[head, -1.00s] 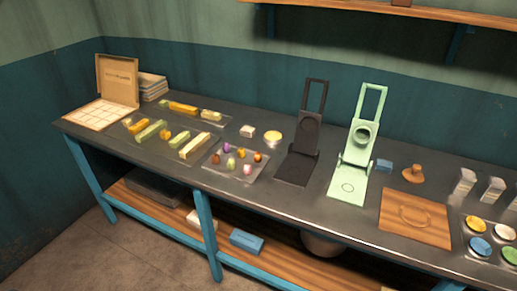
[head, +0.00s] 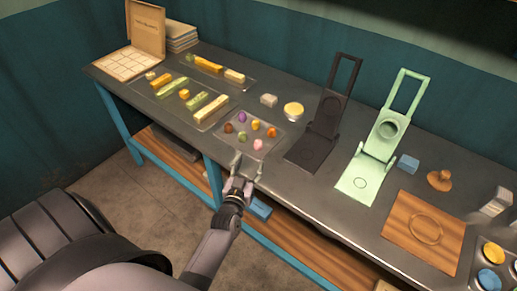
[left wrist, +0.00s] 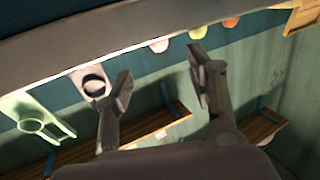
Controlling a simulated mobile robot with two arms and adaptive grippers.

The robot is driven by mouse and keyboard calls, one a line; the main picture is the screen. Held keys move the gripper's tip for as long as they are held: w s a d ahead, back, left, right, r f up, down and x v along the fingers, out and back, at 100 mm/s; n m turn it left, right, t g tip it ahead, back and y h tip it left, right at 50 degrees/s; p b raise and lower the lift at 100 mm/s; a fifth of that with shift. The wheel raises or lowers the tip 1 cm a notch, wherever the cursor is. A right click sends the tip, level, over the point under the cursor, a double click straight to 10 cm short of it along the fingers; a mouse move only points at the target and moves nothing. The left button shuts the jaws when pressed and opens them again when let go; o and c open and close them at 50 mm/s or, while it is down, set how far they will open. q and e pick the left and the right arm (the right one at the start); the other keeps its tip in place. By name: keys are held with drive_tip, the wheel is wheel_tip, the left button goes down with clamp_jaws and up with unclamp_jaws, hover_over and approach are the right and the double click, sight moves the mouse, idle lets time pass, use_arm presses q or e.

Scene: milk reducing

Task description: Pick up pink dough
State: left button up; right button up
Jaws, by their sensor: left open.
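The pink dough (head: 258,145) is a small ball at the front right of a clear tray (head: 237,148) holding several coloured dough balls. In the left wrist view a pale pink ball (left wrist: 160,45) shows beyond the table edge, above the gap between my fingers. My left gripper (head: 247,166) is open and empty at the table's front edge, just in front of the tray and apart from the dough. Its two spread fingers also show in the left wrist view (left wrist: 160,72). My right gripper is not in view.
A dark press (head: 318,137) and a light green press (head: 377,152) stand right of the tray. Trays with yellow and green bars (head: 209,107) lie to the left. A yellow disc (head: 293,109) and a small pale block (head: 268,100) sit behind. The table's front edge (head: 290,180) is close to my gripper.

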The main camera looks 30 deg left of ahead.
sight(258, 144)
use_arm(q)
drive_tip(key=b+x, duration=0.1)
drive_tip(key=x, duration=0.3)
drive_tip(key=shift+w+f, duration=0.1)
drive_tip(key=b+x, duration=0.3)
drive_tip(key=x, duration=0.1)
drive_tip(key=shift+w+f, duration=0.15)
drive_tip(key=shift+w+a, duration=0.15)
drive_tip(key=shift+w, duration=0.3)
drive_tip(key=shift+s, duration=0.1)
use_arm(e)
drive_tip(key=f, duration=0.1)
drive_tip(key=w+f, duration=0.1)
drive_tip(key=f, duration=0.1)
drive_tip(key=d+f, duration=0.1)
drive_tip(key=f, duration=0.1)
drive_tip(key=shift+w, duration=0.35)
use_arm(q)
drive_tip(key=shift+c, duration=0.5)
drive_tip(key=c, duration=0.8)
drive_tip(key=shift+c, duration=0.8)
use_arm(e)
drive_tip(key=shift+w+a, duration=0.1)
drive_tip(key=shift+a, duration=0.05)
